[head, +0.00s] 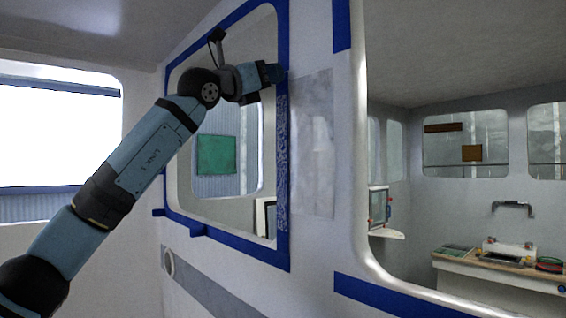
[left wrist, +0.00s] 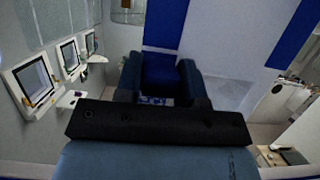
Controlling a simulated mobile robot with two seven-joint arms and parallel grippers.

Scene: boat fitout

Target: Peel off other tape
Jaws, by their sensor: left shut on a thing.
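Blue tape (head: 232,250) frames the window opening ahead of me, with one strip down its right side (head: 282,30). Lower on that side the strip looks mottled with a pale pattern (head: 282,165). My left gripper (head: 273,72) is at the upper part of this right side. In the left wrist view its two fingers (left wrist: 161,82) are shut on the blue tape (left wrist: 164,24), which runs up from between them. How far the tape is off the wall there is hidden. My right gripper is not in view.
More blue tape edges the larger opening on the right, at its upper left (head: 341,24) and below it (head: 420,302). A pale rectangular patch (head: 313,145) is on the wall between the openings. Beyond stands a counter (head: 495,262) with a sink.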

